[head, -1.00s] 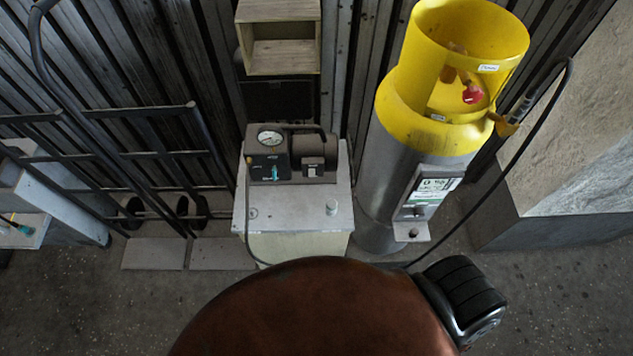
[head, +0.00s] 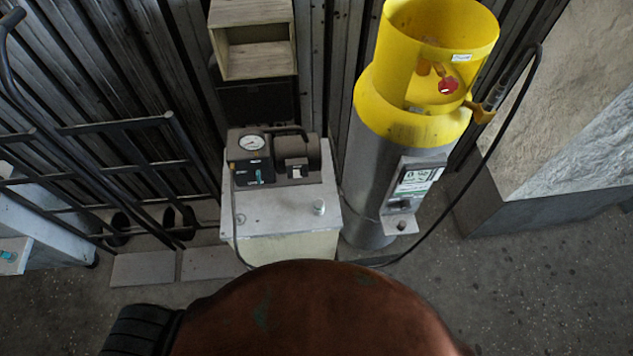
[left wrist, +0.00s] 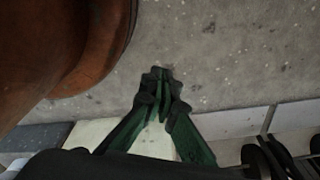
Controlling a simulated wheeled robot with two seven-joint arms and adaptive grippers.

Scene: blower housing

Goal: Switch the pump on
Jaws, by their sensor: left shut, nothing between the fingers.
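The pump (head: 272,158) sits on top of a pale box-shaped stand (head: 270,207) in the head view. It is a dark unit with a round white gauge, a small teal knob or lever (head: 259,176) on its front and a motor with a pale switch-like patch (head: 296,171). I cannot tell which position either control is in. My left gripper (left wrist: 160,78) shows only in the left wrist view, with its green fingers together and empty above the grey floor. It is apart from the pump, which I cannot make out in that view. My right gripper is not in view.
A yellow-topped grey cylinder (head: 370,180) stands right of the pump stand, with a black hose (head: 478,168). A hand truck (head: 125,165) leans at the left. An open wooden box (head: 252,48) is above the pump. A stone block (head: 570,120) stands at the right.

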